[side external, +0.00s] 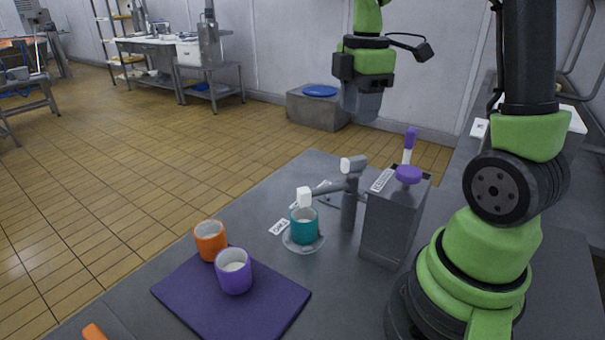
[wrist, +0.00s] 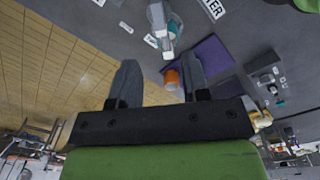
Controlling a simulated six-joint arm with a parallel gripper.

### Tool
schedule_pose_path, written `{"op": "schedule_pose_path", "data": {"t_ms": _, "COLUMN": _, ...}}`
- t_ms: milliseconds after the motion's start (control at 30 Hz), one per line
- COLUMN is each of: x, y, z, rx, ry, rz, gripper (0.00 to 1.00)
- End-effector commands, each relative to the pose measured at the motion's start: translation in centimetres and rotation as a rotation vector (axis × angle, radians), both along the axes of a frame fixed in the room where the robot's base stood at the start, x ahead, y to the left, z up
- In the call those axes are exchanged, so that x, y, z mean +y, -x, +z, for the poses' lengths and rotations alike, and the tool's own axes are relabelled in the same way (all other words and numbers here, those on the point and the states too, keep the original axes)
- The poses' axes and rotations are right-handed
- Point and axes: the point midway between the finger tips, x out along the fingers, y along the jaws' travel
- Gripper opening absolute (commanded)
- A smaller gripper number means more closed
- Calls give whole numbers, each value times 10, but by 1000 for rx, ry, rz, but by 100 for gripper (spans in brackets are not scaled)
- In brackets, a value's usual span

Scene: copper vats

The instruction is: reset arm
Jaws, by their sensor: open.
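My gripper (wrist: 160,85) is open and empty, its two dark fingers spread apart in the wrist view. In the side external view my gripper (side external: 362,103) hangs high, above and behind the table, clear of all the objects. A teal cup (side external: 304,225) stands on a small saucer under the spout of a grey dispenser. An orange cup (side external: 210,241) and a purple cup (side external: 234,271) stand upright at a purple mat (side external: 193,294). The wrist view shows the orange cup (wrist: 171,79) and the mat (wrist: 213,55) between and beyond the fingers.
The grey dispenser box (side external: 391,222) with a purple knob and purple-topped lever stands right of the teal cup. White labels (side external: 279,227) lie on the table. An orange item (side external: 94,332) shows at the bottom edge. The space around my gripper is free.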

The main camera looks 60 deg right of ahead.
Motion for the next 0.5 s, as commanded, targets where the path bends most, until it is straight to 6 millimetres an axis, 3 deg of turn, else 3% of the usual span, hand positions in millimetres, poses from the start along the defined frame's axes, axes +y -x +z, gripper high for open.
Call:
{"op": "schedule_pose_path", "data": {"t_ms": 267, "x": 70, "y": 18, "z": 42, "rx": -238, "ry": -54, "rz": -440, "gripper": 43}}
{"op": "schedule_pose_path", "data": {"t_ms": 500, "x": 129, "y": 60, "z": 62, "rx": -407, "ry": -327, "rz": -942, "gripper": 43}}
